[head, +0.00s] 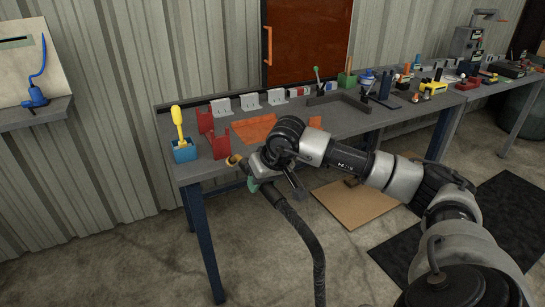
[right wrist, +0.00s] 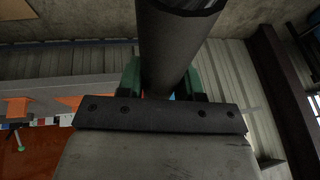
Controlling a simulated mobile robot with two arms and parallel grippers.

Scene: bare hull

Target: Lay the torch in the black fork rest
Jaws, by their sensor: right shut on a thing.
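The torch (head: 237,160) has a brass-coloured nozzle end and a dark hose (head: 305,235) that hangs down in front of the bench. My right gripper (head: 256,182) is shut on it just off the bench's front left corner. In the right wrist view the dark round body of the torch (right wrist: 178,45) passes between the green fingers of the gripper (right wrist: 163,85). Two red upright forked rests (head: 220,145) stand on the bench's left end, close behind the nozzle. I cannot clearly make out a black fork rest. My left gripper is not in view.
A blue holder (head: 184,151) with a yellow-handled tool stands at the bench's left corner. An orange piece (head: 254,129) lies behind my right arm. Several pale brackets (head: 250,102) line the back. A dark tray (head: 338,105) and small tools stand further right on the bench (head: 345,124).

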